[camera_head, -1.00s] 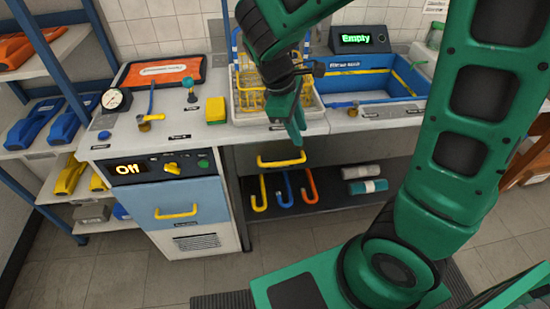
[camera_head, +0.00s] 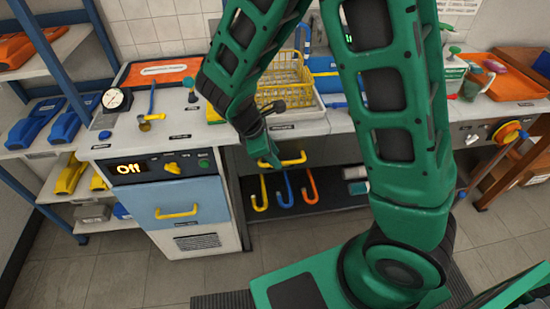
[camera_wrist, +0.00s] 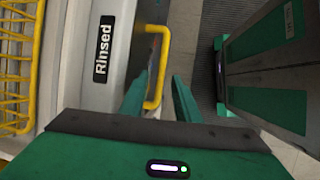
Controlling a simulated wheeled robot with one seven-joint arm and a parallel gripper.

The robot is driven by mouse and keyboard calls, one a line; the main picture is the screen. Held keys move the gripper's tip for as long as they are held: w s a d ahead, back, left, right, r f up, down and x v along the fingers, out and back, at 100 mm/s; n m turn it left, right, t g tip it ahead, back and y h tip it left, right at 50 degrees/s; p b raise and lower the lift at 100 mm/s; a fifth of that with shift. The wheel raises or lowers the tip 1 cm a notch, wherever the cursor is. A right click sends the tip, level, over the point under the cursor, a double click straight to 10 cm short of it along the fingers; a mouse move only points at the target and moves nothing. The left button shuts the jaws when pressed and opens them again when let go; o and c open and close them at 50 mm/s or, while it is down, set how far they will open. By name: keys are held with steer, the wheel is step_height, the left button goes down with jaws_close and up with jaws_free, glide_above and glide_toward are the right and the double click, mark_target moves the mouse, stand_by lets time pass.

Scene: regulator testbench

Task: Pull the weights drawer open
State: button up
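A yellow bar handle (camera_head: 292,160) sits on a drawer front below the counter edge, partly covered by my gripper (camera_head: 270,162). I cannot read a weights label on this drawer. In the wrist view the yellow handle (camera_wrist: 159,70) lies between the two green fingers of my gripper (camera_wrist: 160,98). The fingers are apart, one on each side of the bar, with a gap around it. The drawer looks closed. A second yellow handle (camera_head: 177,211) is on the blue front below the "Off" panel; its label is too small to read.
A "Rinsed" label (camera_wrist: 103,48) is on the counter edge beside the handle. Yellow, blue and orange hooks (camera_head: 285,188) hang below the drawer. A wire basket (camera_head: 282,93) stands on the counter above.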

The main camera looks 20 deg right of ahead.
steer(key=shift+x, duration=1.1)
jaws_close()
steer(key=shift+a, duration=0.1)
